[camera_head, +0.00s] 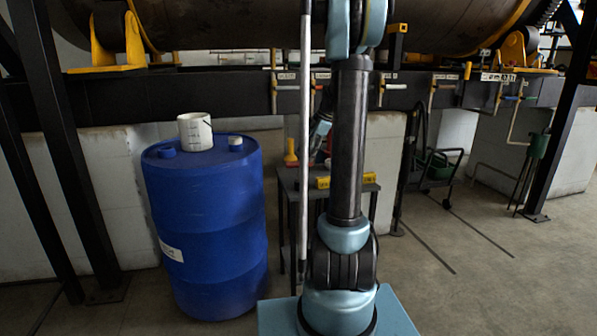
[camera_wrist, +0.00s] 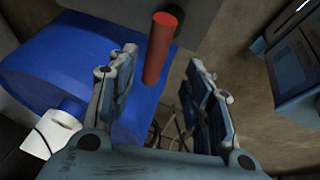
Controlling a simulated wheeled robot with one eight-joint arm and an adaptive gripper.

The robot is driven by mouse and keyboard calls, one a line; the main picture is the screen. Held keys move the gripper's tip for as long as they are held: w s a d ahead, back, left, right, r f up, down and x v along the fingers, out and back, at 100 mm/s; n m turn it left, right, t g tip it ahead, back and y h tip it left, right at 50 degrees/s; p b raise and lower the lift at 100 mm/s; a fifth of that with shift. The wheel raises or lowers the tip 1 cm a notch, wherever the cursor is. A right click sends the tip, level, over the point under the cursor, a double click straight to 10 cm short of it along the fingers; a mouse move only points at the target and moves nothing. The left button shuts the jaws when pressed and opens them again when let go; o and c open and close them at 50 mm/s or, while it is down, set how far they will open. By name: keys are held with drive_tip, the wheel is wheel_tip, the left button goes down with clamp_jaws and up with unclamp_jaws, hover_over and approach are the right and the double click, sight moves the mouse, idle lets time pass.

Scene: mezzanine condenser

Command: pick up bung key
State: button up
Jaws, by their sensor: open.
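A red cylindrical bar (camera_wrist: 160,48), which may be the bung key's handle, shows in the wrist view beyond my fingertips. It lies in the gap between them, nearer the left finger. My gripper (camera_wrist: 162,62) is open, and nothing is clamped in it. I cannot tell how far the bar is from the fingers. In the head view, my gripper (camera_head: 320,132) is partly hidden behind my arm, above a small dark table (camera_head: 370,188). A bit of red (camera_head: 328,163) shows just under it. No other part of a bung key is clear.
A blue drum (camera_head: 205,230) stands left of the table, with a white cup-like container (camera_head: 195,131) on top. A yellow bar (camera_head: 345,180) and a yellow object (camera_head: 291,153) are on the table. A dark cart (camera_head: 435,170) stands at the right. The right floor is mostly clear.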

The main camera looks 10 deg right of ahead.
sight(299, 164)
drive_tip(key=shift+w+x, duration=0.2)
drive_tip(key=shift+x, duration=1.55)
drive_tip(key=shift+w+x, duration=0.15)
drive_tip(key=shift+x, duration=1.6)
drive_tip(key=shift+c, duration=0.5)
clamp_jaws()
